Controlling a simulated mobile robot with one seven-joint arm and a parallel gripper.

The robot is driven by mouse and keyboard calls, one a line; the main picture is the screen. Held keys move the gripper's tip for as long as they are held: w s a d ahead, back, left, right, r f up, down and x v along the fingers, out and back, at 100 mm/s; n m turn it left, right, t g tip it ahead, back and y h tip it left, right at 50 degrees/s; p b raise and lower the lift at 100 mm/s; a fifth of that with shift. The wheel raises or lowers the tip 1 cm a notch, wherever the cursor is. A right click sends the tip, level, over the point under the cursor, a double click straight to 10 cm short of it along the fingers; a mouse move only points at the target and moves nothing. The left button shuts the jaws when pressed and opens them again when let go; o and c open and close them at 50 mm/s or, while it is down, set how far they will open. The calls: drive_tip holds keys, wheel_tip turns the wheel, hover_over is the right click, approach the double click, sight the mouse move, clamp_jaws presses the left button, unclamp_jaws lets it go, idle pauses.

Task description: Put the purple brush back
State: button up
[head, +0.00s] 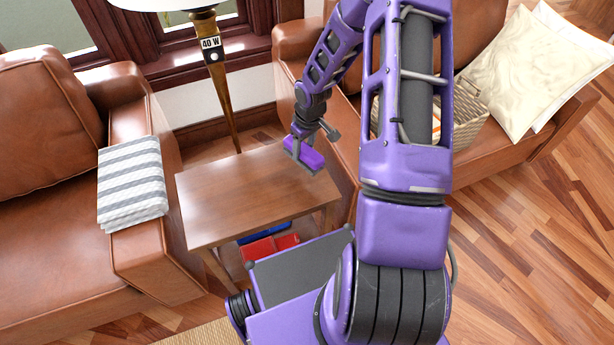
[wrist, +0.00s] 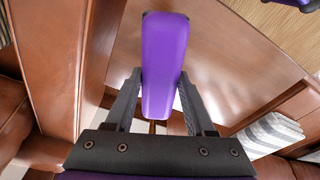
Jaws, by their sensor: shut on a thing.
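The purple brush (head: 305,154) is in my gripper (head: 302,144), over the right side of the small wooden table (head: 235,192). In the wrist view the brush (wrist: 164,60) is a long purple block pointing away from the camera. My gripper's two dark fingers (wrist: 160,82) close on it from both sides. The bristles are hidden. I cannot tell whether the brush touches the table top or hangs just above it.
Brown leather armchairs stand left (head: 55,190) and right of the table. A striped towel (head: 130,180) lies on the left armrest. A lamp pole (head: 221,85) stands behind. A red thing (head: 268,247) and a blue thing (head: 264,233) lie under the table. The table top is otherwise bare.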

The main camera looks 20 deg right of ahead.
sight(310, 148)
drive_tip(key=shift+w+d, duration=0.2)
drive_tip(key=shift+d, duration=0.25)
wheel_tip(310, 148, down, 10)
drive_tip(key=shift+w+d+r+b, duration=0.1)
drive_tip(key=shift+r+b, duration=0.1)
drive_tip(key=shift+b, duration=0.65)
drive_tip(key=shift+f, duration=0.15)
drive_tip(key=o, duration=1.2)
drive_tip(key=r, duration=0.4)
drive_tip(key=s+r+p, duration=0.1)
drive_tip(key=r, duration=0.3)
drive_tip(key=r+p, duration=0.1)
drive_tip(key=r, duration=0.3)
drive_tip(key=shift+s+d+r, duration=0.1)
drive_tip(key=shift+s+d, duration=0.25)
